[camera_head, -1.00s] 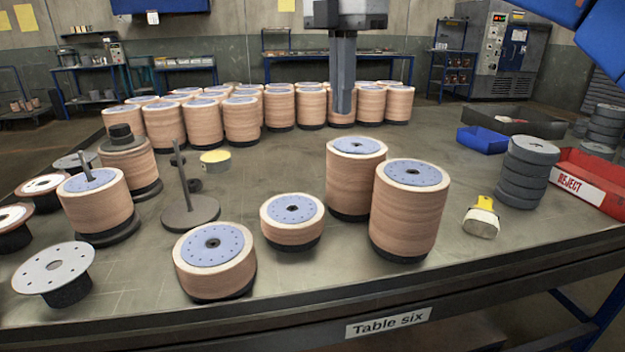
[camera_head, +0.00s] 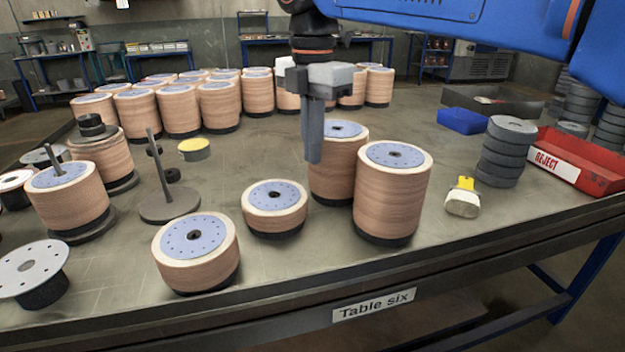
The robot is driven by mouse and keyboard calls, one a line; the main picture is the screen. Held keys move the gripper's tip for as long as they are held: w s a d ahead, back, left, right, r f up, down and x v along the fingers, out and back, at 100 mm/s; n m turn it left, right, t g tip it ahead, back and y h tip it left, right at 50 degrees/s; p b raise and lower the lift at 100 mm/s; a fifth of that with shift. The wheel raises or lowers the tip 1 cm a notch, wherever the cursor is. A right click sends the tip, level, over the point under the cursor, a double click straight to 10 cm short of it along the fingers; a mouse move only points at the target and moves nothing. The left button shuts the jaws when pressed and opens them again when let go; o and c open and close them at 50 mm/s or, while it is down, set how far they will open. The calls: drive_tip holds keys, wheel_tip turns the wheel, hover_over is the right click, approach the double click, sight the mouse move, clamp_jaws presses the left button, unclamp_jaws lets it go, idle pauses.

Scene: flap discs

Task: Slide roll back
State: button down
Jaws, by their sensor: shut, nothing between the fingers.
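Several tan rolls with blue perforated end discs stand on the table. A tall roll (camera_head: 391,200) stands at the front right. Another tall roll (camera_head: 340,180) stands just behind and left of it, partly hidden by it. A short roll (camera_head: 275,215) and a wider short roll (camera_head: 196,258) stand to their left. My gripper (camera_head: 313,158) points down with its fingers together and empty. Its tips overlap the upper left edge of the rear tall roll in the picture. I cannot tell whether they touch it.
Many rolls (camera_head: 180,110) crowd the back of the table. A bare spindle stand (camera_head: 170,206), a yellow-topped tin (camera_head: 194,150) and a brush (camera_head: 463,200) lie about. Grey discs (camera_head: 506,155) are stacked beside the red reject bin (camera_head: 585,170). The table's front edge (camera_head: 280,304) is close.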

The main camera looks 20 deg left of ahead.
drive_tip(key=shift+f, duration=3.6)
drive_tip(key=w+d, duration=0.3)
drive_tip(key=w, duration=0.3)
drive_tip(key=w+d, duration=0.4)
drive_tip(key=w, duration=0.2)
drive_tip(key=w+d, duration=0.4)
drive_tip(key=w, duration=0.3)
drive_tip(key=shift+d, duration=0.1)
